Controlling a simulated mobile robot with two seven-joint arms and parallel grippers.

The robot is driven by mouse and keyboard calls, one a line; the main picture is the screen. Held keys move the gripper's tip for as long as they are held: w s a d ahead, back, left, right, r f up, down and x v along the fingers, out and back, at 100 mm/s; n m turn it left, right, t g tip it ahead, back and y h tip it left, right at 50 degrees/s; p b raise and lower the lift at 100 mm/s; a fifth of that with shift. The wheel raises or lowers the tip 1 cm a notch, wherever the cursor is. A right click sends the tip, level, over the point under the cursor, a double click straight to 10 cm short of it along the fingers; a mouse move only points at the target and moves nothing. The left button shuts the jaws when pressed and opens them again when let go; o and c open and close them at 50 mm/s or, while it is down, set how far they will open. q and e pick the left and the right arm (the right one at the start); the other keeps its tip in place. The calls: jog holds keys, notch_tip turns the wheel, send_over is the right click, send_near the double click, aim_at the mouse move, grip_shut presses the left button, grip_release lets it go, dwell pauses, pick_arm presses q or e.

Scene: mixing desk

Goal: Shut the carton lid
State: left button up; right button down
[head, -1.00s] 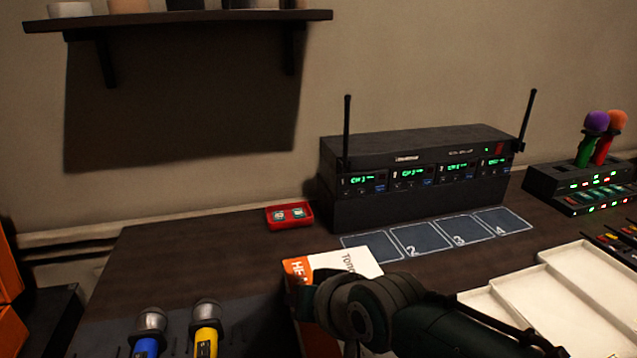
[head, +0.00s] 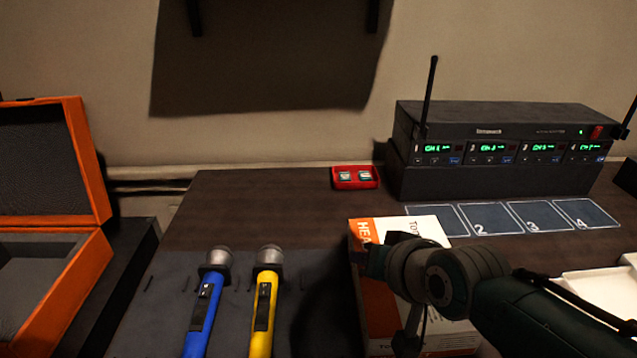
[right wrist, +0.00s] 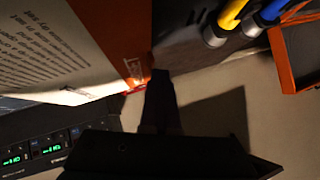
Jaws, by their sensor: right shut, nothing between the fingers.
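The carton (head: 390,340) stands at the front of the desk, white and orange with printed text. Its white and orange top panel (head: 400,230) shows behind my right wrist; I cannot tell whether it lies fully flat. My right gripper (head: 368,262) is shut and empty, at the carton's left side near the top, with the wrist hiding much of the carton. In the right wrist view the shut fingers (right wrist: 160,90) are close to the carton's orange edge (right wrist: 125,45); contact is unclear. My left gripper is not in view.
A blue microphone (head: 203,315) and a yellow microphone (head: 263,315) lie left of the carton. An open orange case (head: 75,290) stands far left. A red tray (head: 355,185), a receiver rack (head: 500,150) and numbered pads (head: 480,218) are behind. A white tray (head: 590,290) is at right.

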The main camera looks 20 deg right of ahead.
jog(key=shift+s+d+f, duration=0.35)
jog(key=shift+s+f, duration=0.05)
jog(key=shift+f, duration=0.05)
jog(key=shift+r, duration=0.1)
jog(key=r+p, duration=0.1)
jog(key=r, duration=0.1)
jog(key=r+p, duration=0.4)
jog(key=shift+s+a, duration=0.1)
jog(key=shift+a, duration=0.25)
jog(key=s+r+n+g+p, duration=0.15)
jog(key=s+r, duration=0.25)
jog(key=s, duration=0.5)
jog(key=s+r+n+g+p, duration=0.1)
jog(key=s+r+n+g, duration=0.25)
jog(key=s, duration=0.45)
jog(key=s+r+n+g+p, duration=0.1)
jog(key=s+r+n, duration=0.1)
jog(key=s+r, duration=0.5)
notch_tip(320, 180, up, 31)
jog(key=s+p, duration=0.1)
jog(key=p, duration=3.2)
jog(key=shift+s+a, duration=0.35)
jog(key=shift+s, duration=0.05)
jog(key=shift+r, duration=0.1)
